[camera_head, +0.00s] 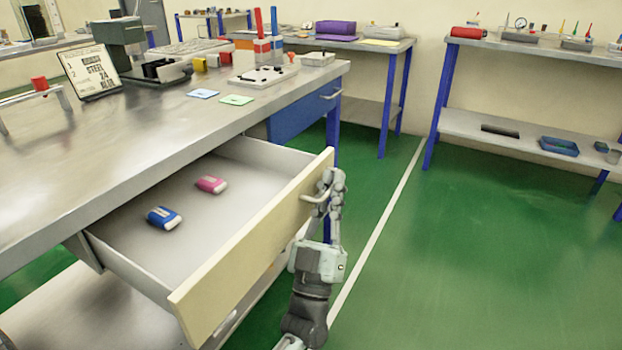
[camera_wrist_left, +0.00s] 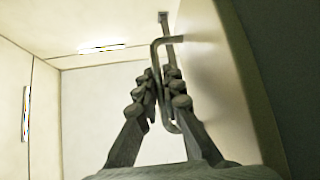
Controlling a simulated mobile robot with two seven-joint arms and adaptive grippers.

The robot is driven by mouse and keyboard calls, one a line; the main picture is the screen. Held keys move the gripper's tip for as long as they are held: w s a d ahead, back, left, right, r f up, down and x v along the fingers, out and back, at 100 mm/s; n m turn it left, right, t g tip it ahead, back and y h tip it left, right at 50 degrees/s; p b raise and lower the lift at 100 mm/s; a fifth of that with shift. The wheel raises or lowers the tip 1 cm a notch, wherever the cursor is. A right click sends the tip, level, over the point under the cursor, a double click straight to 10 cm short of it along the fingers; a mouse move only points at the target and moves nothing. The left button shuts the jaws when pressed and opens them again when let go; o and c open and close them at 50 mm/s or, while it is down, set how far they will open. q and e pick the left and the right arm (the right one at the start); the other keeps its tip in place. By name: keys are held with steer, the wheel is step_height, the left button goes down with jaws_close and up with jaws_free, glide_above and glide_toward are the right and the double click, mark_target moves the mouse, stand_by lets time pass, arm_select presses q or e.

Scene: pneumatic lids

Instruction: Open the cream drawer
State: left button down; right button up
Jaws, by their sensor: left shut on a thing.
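The cream drawer (camera_head: 250,255) stands pulled well out from under the metal workbench in the head view. A blue eraser-like block (camera_head: 163,217) and a pink one (camera_head: 211,184) lie on its floor. My left gripper (camera_head: 331,184) is at the far end of the drawer front, shut on its handle (camera_head: 315,197). In the left wrist view the fingers (camera_wrist_left: 160,95) close around the handle bar (camera_wrist_left: 168,42), beside the cream front panel (camera_wrist_left: 225,85). My right gripper is in neither view.
A blue drawer (camera_head: 303,109) sits shut farther along the same workbench (camera_head: 110,140). Its top carries a sign, a dark machine and small parts. Other benches with blue legs stand behind. The green floor (camera_head: 460,240) on the right is clear.

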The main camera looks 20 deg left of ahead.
arm_select(q)
steer(key=shift+d+f, duration=0.1)
steer(key=shift+d, duration=0.45)
steer(key=c, duration=1.9)
jaws_free()
steer(key=shift+s, duration=0.1)
